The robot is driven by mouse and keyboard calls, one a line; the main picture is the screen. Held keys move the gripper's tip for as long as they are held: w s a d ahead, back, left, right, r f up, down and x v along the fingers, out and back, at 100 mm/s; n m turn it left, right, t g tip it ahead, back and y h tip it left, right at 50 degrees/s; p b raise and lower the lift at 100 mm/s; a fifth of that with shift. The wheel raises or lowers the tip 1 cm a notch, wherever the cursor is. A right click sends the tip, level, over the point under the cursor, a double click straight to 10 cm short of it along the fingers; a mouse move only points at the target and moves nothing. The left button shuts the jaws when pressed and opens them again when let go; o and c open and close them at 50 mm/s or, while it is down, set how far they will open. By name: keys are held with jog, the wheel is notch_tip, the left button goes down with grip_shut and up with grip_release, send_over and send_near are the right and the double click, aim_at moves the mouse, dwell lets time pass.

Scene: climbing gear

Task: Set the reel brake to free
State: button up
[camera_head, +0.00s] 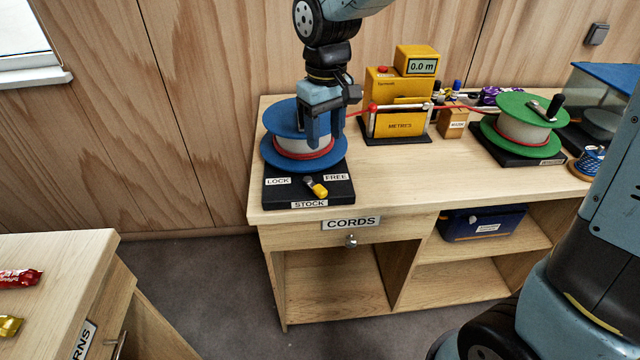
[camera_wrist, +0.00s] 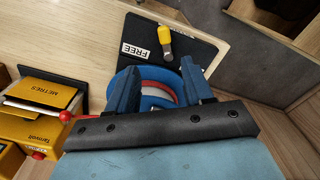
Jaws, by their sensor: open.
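The stock reel (camera_head: 290,117) is a blue spool with red cord on a black base at the left of the bench. Its brake lever (camera_head: 318,188) has a yellow grip and sits on the base's front, between the LOCK label (camera_head: 278,181) and the FREE label (camera_head: 336,177). The grip points toward the front and slightly right, at neither label. In the wrist view the lever (camera_wrist: 164,36) stands beyond the fingertips, beside the FREE label (camera_wrist: 144,51). My gripper (camera_head: 325,138) is open, over the spool and behind the lever, apart from it. LOCK is not visible in the wrist view.
A yellow metre counter (camera_head: 399,122) stands right of the reel, with red cord running through it. A green reel (camera_head: 523,122) with a crank is farther right. The bench front (camera_head: 375,195) right of the black base is clear. A lower counter (camera_head: 50,270) is at left.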

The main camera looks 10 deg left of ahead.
aim_at(321, 188)
jog(key=f, duration=0.9)
jog(key=a+f, duration=0.1)
jog(key=f, duration=0.4)
jog(key=shift+f, duration=0.15)
jog(key=shift+d, duration=0.1)
jog(key=shift+c, duration=0.4)
grip_shut()
